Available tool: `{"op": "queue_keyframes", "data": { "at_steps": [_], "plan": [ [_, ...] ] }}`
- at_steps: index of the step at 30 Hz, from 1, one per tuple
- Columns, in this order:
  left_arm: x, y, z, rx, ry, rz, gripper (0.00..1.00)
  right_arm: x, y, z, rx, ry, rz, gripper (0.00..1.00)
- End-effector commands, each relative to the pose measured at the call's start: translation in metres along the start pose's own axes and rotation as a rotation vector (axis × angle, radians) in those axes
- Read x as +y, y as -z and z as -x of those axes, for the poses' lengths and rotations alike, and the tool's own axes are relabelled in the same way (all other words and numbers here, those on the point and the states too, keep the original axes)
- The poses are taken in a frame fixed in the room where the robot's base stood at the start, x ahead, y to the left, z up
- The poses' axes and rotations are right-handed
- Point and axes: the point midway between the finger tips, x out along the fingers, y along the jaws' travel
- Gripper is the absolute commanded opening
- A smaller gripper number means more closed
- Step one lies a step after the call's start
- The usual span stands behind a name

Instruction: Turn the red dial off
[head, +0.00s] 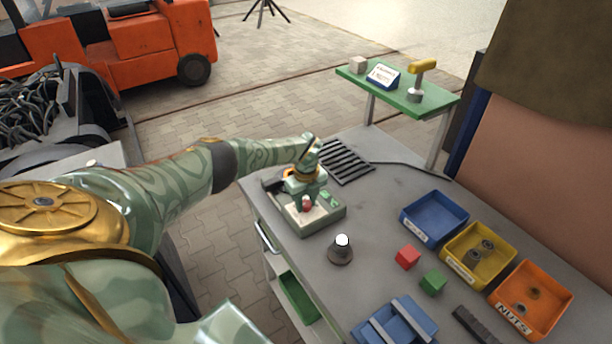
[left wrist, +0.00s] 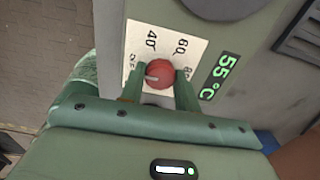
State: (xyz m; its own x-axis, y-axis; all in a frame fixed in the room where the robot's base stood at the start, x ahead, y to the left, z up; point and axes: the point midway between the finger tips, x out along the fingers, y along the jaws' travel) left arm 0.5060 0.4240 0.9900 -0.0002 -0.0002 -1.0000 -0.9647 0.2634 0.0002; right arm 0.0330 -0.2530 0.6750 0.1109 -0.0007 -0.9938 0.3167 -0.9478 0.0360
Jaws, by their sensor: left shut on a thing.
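The red dial (left wrist: 159,73) sits on a white scale plate (left wrist: 187,27) on the face of a grey-green device. The plate has marks that read 40 and 60; other marks are partly hidden. A green display (left wrist: 219,76) beside it reads 55 °C. My left gripper (left wrist: 160,82) is shut on the red dial, one finger on each side. A pale pointer line on the dial points toward the left of the wrist picture. In the head view the device (head: 327,217) stands at the bench's left edge, with my left gripper (head: 307,204) over it. My right gripper is not in view.
A green shelf (head: 430,102) stands behind.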

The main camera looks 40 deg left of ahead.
Motion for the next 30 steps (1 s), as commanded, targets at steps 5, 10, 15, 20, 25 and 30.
{"op": "queue_keyframes", "data": {
  "at_steps": [5, 10, 15, 20, 25, 30],
  "plan": [
    [-0.001, -0.002, 0.003, -0.004, 0.005, 0.002, 0.43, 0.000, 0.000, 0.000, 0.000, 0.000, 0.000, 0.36],
    [-0.001, -0.001, 0.002, -0.002, 0.003, 0.001, 0.54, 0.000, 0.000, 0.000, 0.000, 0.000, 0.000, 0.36],
    [-0.001, -0.001, 0.002, -0.001, 0.002, 0.000, 0.54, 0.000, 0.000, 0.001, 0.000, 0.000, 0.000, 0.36],
    [-0.001, -0.002, 0.022, -0.002, 0.004, 0.001, 0.54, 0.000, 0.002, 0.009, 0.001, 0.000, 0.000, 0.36],
    [-0.001, -0.002, 0.066, -0.004, 0.005, -0.001, 0.54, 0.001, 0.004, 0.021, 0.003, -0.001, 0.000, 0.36],
    [-0.001, -0.002, 0.111, -0.003, 0.005, 0.000, 0.54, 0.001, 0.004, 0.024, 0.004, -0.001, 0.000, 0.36]
  ]
}}
